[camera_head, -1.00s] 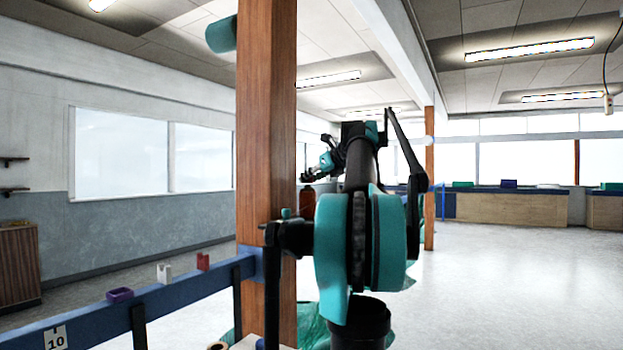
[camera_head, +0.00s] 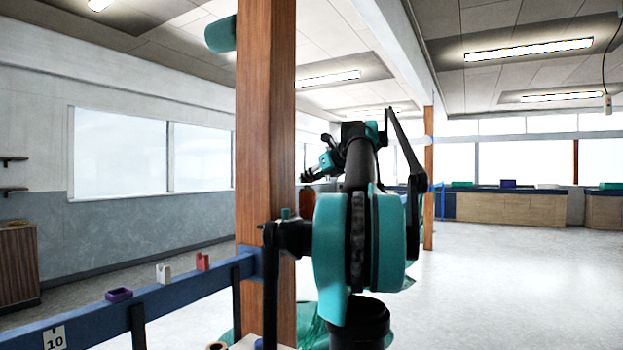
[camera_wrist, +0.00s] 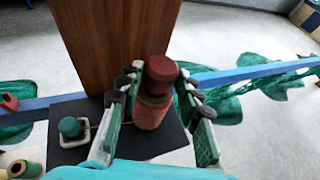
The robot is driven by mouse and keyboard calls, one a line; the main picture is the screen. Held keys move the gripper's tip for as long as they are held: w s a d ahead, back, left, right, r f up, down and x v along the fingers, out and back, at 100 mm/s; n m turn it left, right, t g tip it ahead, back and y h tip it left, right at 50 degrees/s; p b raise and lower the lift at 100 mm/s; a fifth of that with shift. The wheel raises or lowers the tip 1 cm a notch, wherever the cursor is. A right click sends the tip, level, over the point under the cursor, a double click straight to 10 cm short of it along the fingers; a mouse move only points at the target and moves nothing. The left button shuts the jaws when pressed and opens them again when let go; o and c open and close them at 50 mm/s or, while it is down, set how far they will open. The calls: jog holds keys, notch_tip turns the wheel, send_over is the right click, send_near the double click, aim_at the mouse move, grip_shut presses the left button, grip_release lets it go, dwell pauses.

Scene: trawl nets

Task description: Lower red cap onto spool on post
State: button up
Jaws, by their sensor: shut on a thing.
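In the wrist view, the dark red cap (camera_wrist: 161,69) sits between the fingertips of my gripper (camera_wrist: 158,86), which is shut on it. The orange-brown spool (camera_wrist: 150,111) stands upright directly below the cap, over a dark plate (camera_wrist: 152,142) beside the wooden post. From this angle I cannot tell whether the cap touches the spool. In the head view, my gripper (camera_head: 312,175) is small, just right of the near wooden post (camera_head: 266,150), with the spool (camera_head: 307,198) below it, partly hidden by my arm.
A teal-topped item (camera_wrist: 70,127) in a white dish stands left of the spool on the dark plate. Several thread spools (camera_wrist: 25,168) lie at lower left. A blue rail (camera_head: 170,293) carries a purple tray (camera_head: 119,294). Green netting (camera_wrist: 285,82) lies on the floor behind.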

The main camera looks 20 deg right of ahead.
jog(key=shift+f, duration=0.2)
jog(key=shift+f, duration=0.35)
jog(key=o, duration=1.1)
jog(key=shift+c, duration=0.2)
jog(key=shift+s, duration=0.1)
jog(key=v, duration=1.1)
jog(key=shift+s, duration=0.35)
